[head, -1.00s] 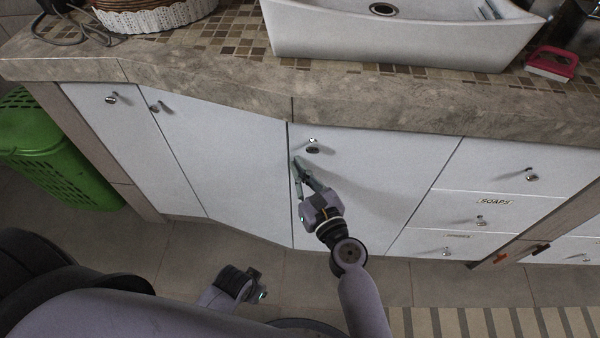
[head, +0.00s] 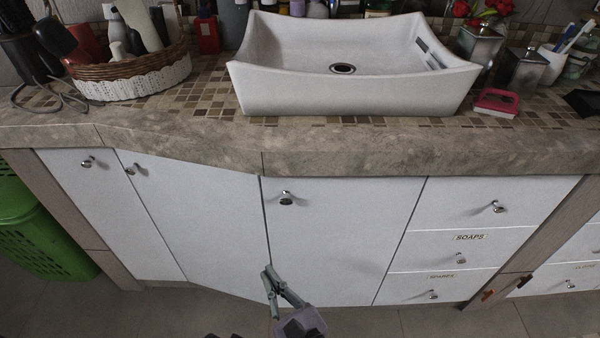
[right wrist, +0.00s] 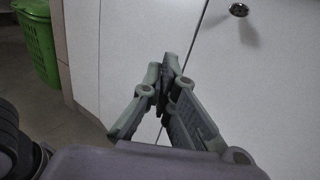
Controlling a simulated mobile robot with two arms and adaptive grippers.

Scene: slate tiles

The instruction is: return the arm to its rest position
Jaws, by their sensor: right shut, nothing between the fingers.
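My right gripper (head: 270,272) is low in the head view, in front of the white cabinet doors near the bottom of the seam between two of them. In the right wrist view its fingers (right wrist: 170,62) come together at the tips and hold nothing. The cabinet door (head: 335,235) with a round knob (head: 286,198) is closed, and the gripper is well below that knob. I cannot tell how far the fingers are from the door face. My left gripper is not in view.
A stone counter (head: 180,140) with a white sink (head: 350,95) and a wicker basket (head: 130,78) runs above the cabinets. A green plastic basket (head: 45,235) stands on the floor at left. Closed drawers (head: 450,245) are at right. Some floor in front is clear.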

